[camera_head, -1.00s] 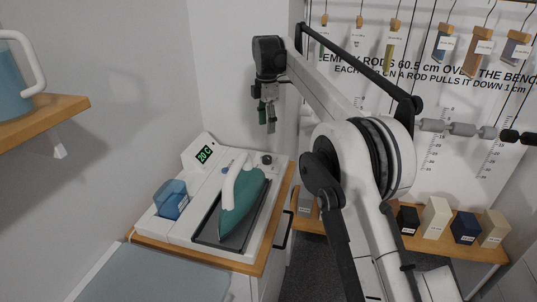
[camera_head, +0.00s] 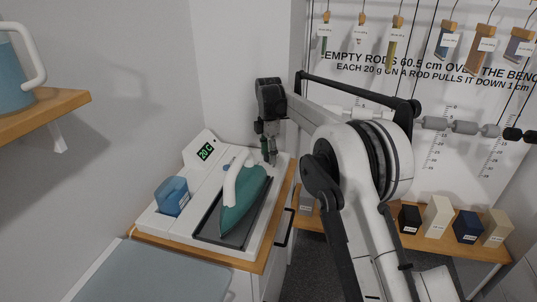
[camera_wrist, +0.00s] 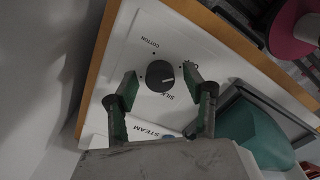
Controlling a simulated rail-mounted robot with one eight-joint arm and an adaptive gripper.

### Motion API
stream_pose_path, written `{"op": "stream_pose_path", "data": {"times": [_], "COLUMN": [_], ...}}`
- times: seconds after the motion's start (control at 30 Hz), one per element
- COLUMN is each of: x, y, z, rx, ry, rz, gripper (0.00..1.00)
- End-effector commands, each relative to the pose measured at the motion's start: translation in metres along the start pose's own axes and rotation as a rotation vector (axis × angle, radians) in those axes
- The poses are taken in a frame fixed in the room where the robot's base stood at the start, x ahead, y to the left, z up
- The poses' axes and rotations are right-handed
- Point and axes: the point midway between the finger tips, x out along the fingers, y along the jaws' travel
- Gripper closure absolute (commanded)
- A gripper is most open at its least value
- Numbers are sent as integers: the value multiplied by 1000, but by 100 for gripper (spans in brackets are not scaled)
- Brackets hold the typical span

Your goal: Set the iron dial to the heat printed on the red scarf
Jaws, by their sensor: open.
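The iron dial (camera_wrist: 160,76) is a dark round knob on a white panel, with a pale pointer line aimed toward the picture's right. Words around it include COTTON, SILK and a partly covered word that looks like OFF. My gripper (camera_wrist: 160,82) is open, with one green-padded finger to each side of the dial; I cannot tell whether they touch it. In the head view my gripper (camera_head: 267,152) is low over the back of the ironing station and hides the dial. The teal iron (camera_head: 241,202) rests on its dark tray. No red scarf is clearly identifiable.
A display reading 20 C (camera_head: 206,152) and a blue water tank (camera_head: 172,196) stand left of the iron. A STEAM label (camera_wrist: 145,133) is near the fingers. A pink-red object (camera_wrist: 292,30) shows at the wrist view's upper right. Small blocks (camera_head: 436,217) stand on a bench at right.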

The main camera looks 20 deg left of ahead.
Motion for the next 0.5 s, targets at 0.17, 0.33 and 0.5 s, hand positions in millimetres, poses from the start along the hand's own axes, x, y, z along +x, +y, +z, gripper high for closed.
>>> {"op": "stream_pose_path", "data": {"times": [0.17, 0.33, 0.5], "x": [0, 0, 0], "y": [0, 0, 0], "z": [0, 0, 0], "rx": [0, 0, 0], "ry": [0, 0, 0], "rz": [0, 0, 0], "gripper": [53, 66, 89]}}
